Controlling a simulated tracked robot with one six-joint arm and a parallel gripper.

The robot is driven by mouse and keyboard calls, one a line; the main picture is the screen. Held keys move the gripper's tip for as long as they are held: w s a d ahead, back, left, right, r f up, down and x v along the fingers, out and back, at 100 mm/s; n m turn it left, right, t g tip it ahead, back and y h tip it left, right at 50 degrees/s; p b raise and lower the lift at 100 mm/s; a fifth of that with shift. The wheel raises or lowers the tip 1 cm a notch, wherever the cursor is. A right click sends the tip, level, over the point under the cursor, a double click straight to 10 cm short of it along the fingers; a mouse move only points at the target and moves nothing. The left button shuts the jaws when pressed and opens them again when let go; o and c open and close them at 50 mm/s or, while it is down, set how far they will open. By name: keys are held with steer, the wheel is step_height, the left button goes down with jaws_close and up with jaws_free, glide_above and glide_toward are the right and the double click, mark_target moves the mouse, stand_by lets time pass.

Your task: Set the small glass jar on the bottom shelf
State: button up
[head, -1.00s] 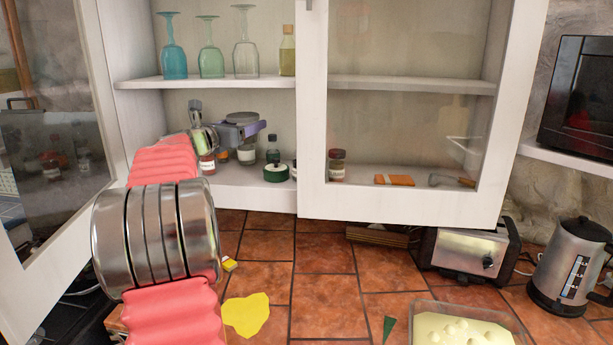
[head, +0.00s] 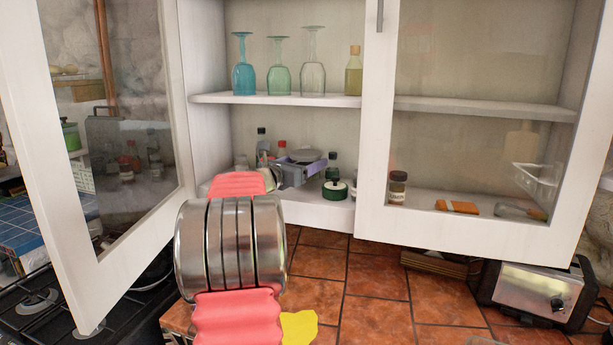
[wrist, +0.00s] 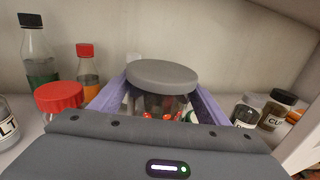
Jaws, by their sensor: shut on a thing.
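The small glass jar (wrist: 160,103) has a grey lid and reddish contents, seen in the wrist view. My gripper (wrist: 158,95) is shut on it, with a purple finger on each side. In the head view my gripper (head: 293,172) is inside the open left cabinet, over the bottom shelf (head: 318,212). The jar's grey lid (head: 307,155) shows there, but its body is mostly hidden by the gripper. I cannot tell whether its base touches the shelf.
A red-capped bottle (wrist: 87,65) and dark-capped bottle (wrist: 38,55) stand behind left; a red-lidded jar (wrist: 60,99) is near the left finger. Spice jars (wrist: 277,110) stand right. Stemmed glasses (head: 279,68) are above.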

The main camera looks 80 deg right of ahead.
steer(key=shift+f, duration=1.8)
steer(key=shift+f, duration=0.1)
steer(key=o, duration=1.3)
steer(key=shift+c, duration=0.2)
steer(key=shift+w+a, duration=0.2)
steer(key=shift+a, duration=0.15)
steer(key=v, duration=1.1)
